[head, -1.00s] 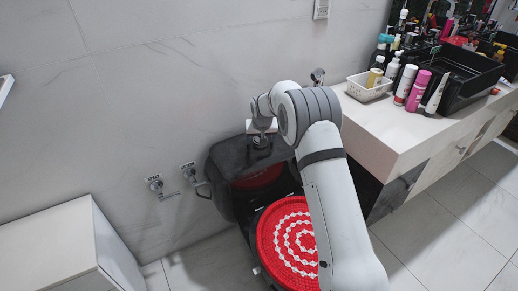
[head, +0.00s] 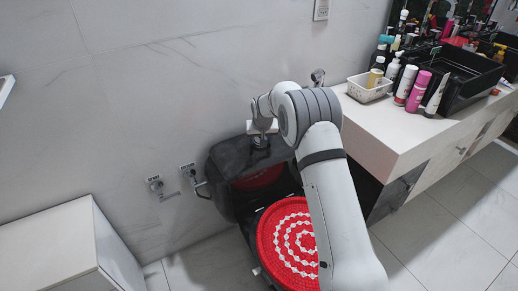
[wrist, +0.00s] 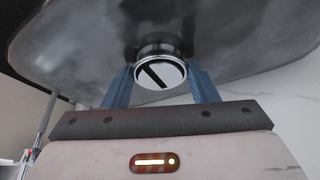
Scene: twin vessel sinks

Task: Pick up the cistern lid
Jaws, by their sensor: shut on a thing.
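The cistern lid (head: 226,152) is a dark grey slab on top of the dark toilet cistern against the wall. In the wrist view its smooth grey surface (wrist: 245,35) fills the upper part. A round chrome button (wrist: 160,73) with a dark slot stands out from it. My gripper (wrist: 160,82) is shut on the lid's button, with a blue finger on each side. In the head view my gripper (head: 260,140) is over the lid's middle, partly hidden by my arm. I cannot tell whether there is a gap between lid and cistern.
A red and white round cover (head: 272,240) lies on the toilet seat in front. A counter (head: 375,125) with a white basket, bottles and black sinks is at right. A white cabinet (head: 55,250) stands at lower left.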

